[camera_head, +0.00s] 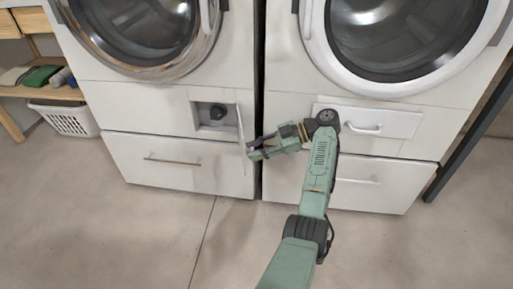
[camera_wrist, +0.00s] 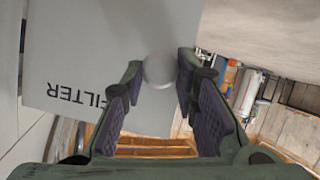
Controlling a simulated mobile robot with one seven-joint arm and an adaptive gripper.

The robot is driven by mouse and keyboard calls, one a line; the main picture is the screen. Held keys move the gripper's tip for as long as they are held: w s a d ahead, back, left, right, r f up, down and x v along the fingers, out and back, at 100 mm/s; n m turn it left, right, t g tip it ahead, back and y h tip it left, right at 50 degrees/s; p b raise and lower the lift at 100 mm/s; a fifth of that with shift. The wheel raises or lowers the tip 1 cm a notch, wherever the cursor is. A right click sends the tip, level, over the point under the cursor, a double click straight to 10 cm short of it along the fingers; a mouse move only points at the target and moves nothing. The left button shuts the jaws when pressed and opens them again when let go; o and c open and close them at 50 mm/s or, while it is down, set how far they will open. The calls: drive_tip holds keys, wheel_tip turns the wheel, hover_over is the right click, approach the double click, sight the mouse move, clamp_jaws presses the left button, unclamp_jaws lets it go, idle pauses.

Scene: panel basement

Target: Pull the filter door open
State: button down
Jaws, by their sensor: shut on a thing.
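The filter door (camera_head: 241,126) on the left machine is swung outward from the right side of its recess and shows nearly edge-on in the head view. Inside the open recess, a dark round filter cap (camera_head: 217,112) is visible. In the wrist view the door is a grey panel (camera_wrist: 95,45) with upside-down "FILTER" lettering. My gripper (camera_head: 254,149) is at the door from the right. In the wrist view my gripper's fingers (camera_wrist: 161,66) are shut on the door's pale rounded handle (camera_wrist: 158,72), one on each side.
Below the recess is a closed drawer (camera_head: 175,171) with a bar handle. The right machine has a closed panel (camera_head: 372,121) behind my arm. A white laundry basket (camera_head: 66,119) stands at the far left. The floor in front is clear.

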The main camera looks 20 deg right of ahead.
drive_tip(key=shift+f, duration=0.15)
drive_tip(key=c, duration=1.2)
unclamp_jaws()
drive_tip(key=shift+c, duration=0.2)
drive_tip(key=shift+d, duration=0.15)
drive_tip(key=v, duration=1.2)
drive_tip(key=shift+s, duration=0.1)
